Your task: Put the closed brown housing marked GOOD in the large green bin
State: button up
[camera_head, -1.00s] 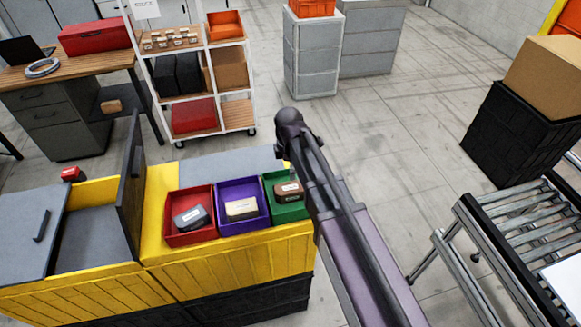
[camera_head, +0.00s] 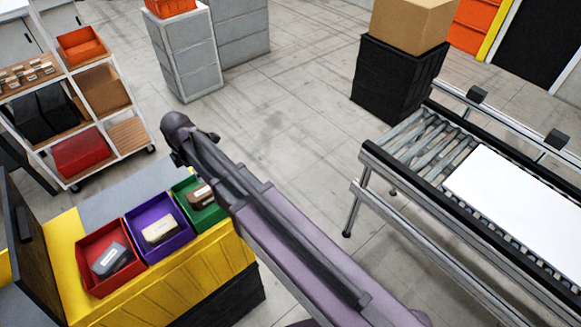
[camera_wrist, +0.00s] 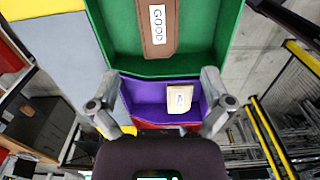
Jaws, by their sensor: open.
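The brown housing (camera_head: 200,194) lies in the green bin (camera_head: 213,217), at the right end of a row of three bins. In the wrist view the housing (camera_wrist: 157,28), with a white label reading GOOD, rests inside the green bin (camera_wrist: 205,55); its far end is cut off by the frame. My gripper (camera_wrist: 160,103) is open and empty, its two fingers wide apart. In the wrist view they lie below the housing and overlap the purple bin; they do not touch the housing. My arm partly hides the green bin in the head view.
A purple bin (camera_head: 178,240) holds a pale housing (camera_head: 159,230); a red bin (camera_head: 92,283) holds a dark grey one (camera_head: 110,259). They stand on a yellow-sided unit (camera_head: 205,268). A roller conveyor (camera_head: 400,150) is at right, a shelf rack (camera_head: 122,150) at left. Open floor lies between.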

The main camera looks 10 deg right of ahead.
jog(key=s+d+m, duration=0.3)
jog(key=d+m, duration=0.9)
jog(key=d, duration=0.6)
jog(key=s+d+m, duration=0.2)
jog(key=d+m, duration=1)
jog(key=d, duration=0.7)
jog(key=shift+s, duration=0.4)
jog(key=shift+f, duration=0.1)
notch_tip(320, 180, down, 22)
jog(key=b, duration=2.1)
jog(key=shift+a+r+b, duration=0.15)
jog(key=shift+r+b, duration=0.1)
jog(key=shift+b, duration=0.1)
